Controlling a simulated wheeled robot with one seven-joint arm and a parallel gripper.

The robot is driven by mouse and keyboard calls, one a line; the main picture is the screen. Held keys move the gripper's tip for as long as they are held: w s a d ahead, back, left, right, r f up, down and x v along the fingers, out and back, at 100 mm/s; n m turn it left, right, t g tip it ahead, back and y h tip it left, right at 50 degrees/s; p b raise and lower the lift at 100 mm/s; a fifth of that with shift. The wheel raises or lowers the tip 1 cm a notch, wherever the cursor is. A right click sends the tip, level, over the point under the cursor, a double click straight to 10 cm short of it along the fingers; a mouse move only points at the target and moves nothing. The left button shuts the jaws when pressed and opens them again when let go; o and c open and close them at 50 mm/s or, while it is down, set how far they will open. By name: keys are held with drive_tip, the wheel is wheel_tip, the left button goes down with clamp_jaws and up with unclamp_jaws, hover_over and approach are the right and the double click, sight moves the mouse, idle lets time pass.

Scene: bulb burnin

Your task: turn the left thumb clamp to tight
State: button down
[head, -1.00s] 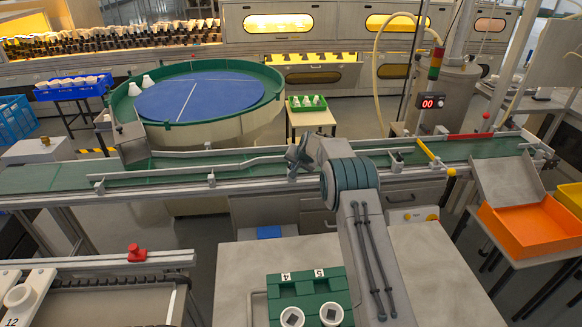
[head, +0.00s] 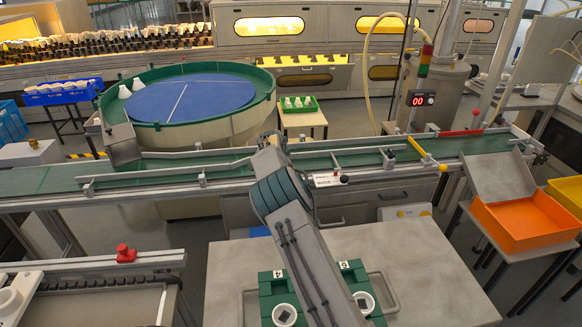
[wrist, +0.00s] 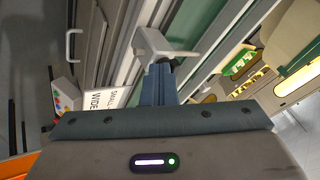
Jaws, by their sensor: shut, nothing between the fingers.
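In the wrist view my gripper (wrist: 160,72) is shut and empty, its narrow fingers close together. A light grey bracket (wrist: 150,38) on the conveyor's side rail stands just beyond the fingertips. A dark knob (wrist: 175,63) under its arm sits right beside the fingertips and is partly covered by them. I cannot tell whether they touch, or whether this is the left clamp. In the head view my arm hides the gripper and this bracket. Other small rail brackets show to the left, one at the far left (head: 88,190) and one nearer (head: 202,181).
The green conveyor (head: 150,178) runs across the view with guide rails above it. A SMALL/WIDE sign (head: 325,181) stands right of my arm and also shows in the wrist view (wrist: 98,98). A green block (head: 268,284) holding white cups lies on the near table (head: 420,270).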

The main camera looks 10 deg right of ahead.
drive_tip(key=shift+w+a+b, duration=0.15)
drive_tip(key=shift+a+b, duration=0.35)
drive_tip(key=shift+a, duration=0.05)
drive_tip(key=shift+a+r, duration=0.15)
drive_tip(key=shift+r, duration=0.05)
idle(0.3)
drive_tip(key=shift+w, duration=0.15)
